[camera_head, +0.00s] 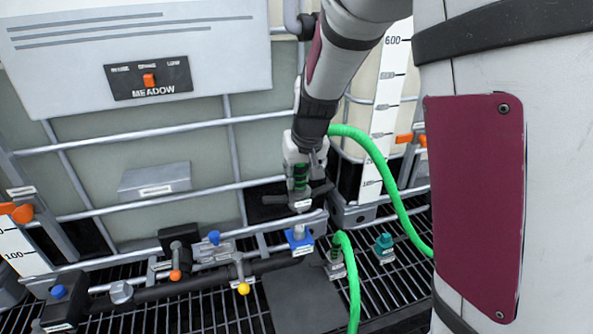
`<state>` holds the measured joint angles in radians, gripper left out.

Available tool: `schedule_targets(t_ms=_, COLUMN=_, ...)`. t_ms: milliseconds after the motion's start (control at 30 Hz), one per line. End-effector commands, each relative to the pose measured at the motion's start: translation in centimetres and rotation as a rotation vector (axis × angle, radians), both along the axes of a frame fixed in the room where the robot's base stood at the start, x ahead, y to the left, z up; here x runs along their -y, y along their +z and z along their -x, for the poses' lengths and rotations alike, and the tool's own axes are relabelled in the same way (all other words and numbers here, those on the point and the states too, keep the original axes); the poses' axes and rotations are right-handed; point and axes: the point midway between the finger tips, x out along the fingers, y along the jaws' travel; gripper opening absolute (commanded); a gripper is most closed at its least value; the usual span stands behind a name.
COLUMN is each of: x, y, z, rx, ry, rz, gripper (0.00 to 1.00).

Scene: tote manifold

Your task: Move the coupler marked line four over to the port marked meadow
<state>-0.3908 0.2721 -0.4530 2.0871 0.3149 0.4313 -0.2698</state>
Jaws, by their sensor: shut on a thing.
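My gripper (303,172) is shut on a green-ribbed coupler (300,186) with a grey lower end and a small white tag. A green hose (378,160) arches out to the right from behind my gripper. The tag is too small to read, so I cannot tell if it says line four. The coupler hangs upright above a blue fitting (300,239) on the dark pipe; I cannot tell whether they touch. A panel marked MEADOW (150,79) with an orange switch is on the left tank. No port's label is readable as meadow.
A second green hose (350,275) ends at a grey fitting (335,262) just right of the blue one. A teal-capped fitting (384,246) stands further right. Metal tank bars (150,133) run behind.

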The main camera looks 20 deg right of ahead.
Motion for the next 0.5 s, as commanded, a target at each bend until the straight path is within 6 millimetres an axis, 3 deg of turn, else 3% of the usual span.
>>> schedule_targets(t_ms=500, x=0.0, y=-3.5, z=-0.2, rx=0.000, ry=-0.001, rz=0.000, gripper=0.00)
